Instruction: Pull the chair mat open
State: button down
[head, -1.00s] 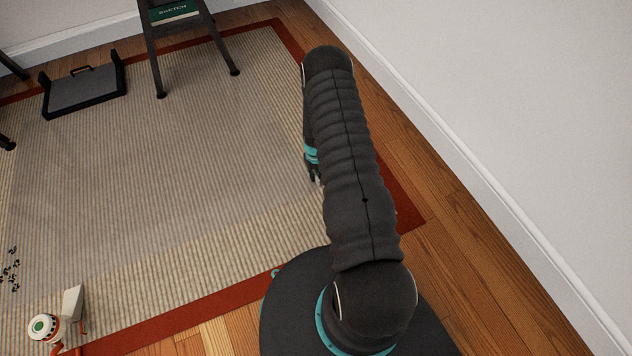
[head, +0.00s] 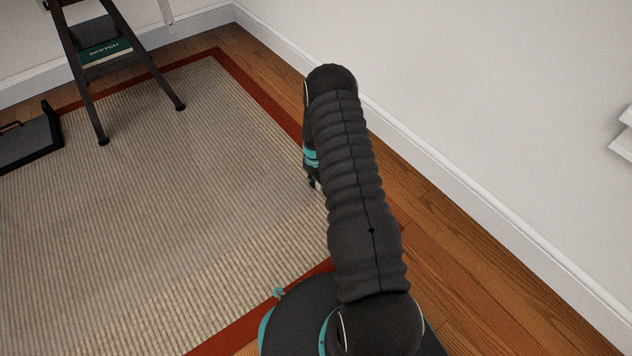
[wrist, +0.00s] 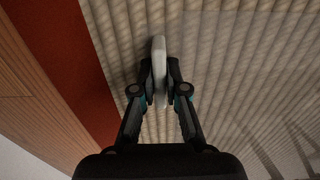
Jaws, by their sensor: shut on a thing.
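My gripper (head: 315,184) is low over the ribbed beige rug, near its right red border and mostly behind my arm. In the wrist view my gripper (wrist: 159,74) has both fingers closed on a narrow, pale grey-white piece (wrist: 159,48), which stands up between the fingertips. A faint greyish, see-through sheet, apparently the chair mat (head: 190,190), covers much of the rug. Its front edge shows only as a slight change in tone. I cannot tell whether the pale piece is part of the mat.
The rug (head: 245,330) has a red border, with wood floor (head: 480,285) beyond it. A white wall (head: 480,100) runs along the right. A dark step stool (head: 100,55) holding a green book (head: 105,52) stands at back left. A dark tray-like stand (head: 30,138) is at far left.

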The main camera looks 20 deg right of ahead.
jog(key=c, duration=1.2)
grip_release()
jog(key=shift+d, duration=0.1)
notch_tip(320, 180, up, 12)
